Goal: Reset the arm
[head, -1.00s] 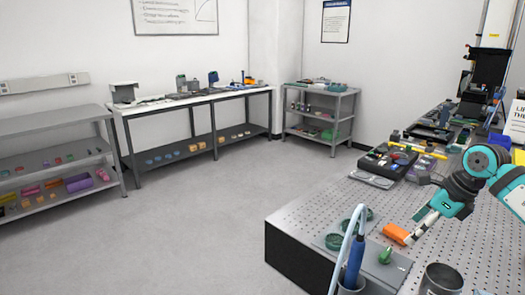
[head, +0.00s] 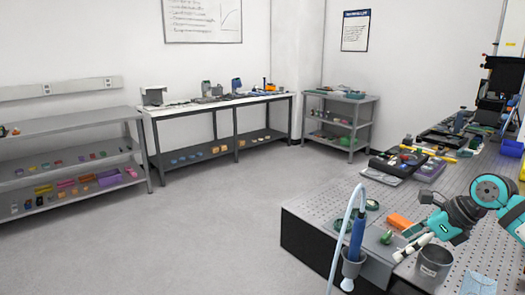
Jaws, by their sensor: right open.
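My right arm comes in from the right edge over the perforated optical table (head: 330,210). Its gripper (head: 412,247) points down and left, with pale fingers just above the table, beside a grey metal cup (head: 433,264). The gripper is open, and I see nothing held in it. An orange block (head: 399,221) lies on the table just behind the fingers. A small green object (head: 386,238) is just left of them. My left gripper is not in view.
A blue-handled tool (head: 356,236) with a pale hose stands in a holder at the table's front left edge. Dark trays of parts (head: 397,162) lie farther back. Shelves (head: 75,150) and a bench (head: 215,103) line the walls. The grey floor between is clear.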

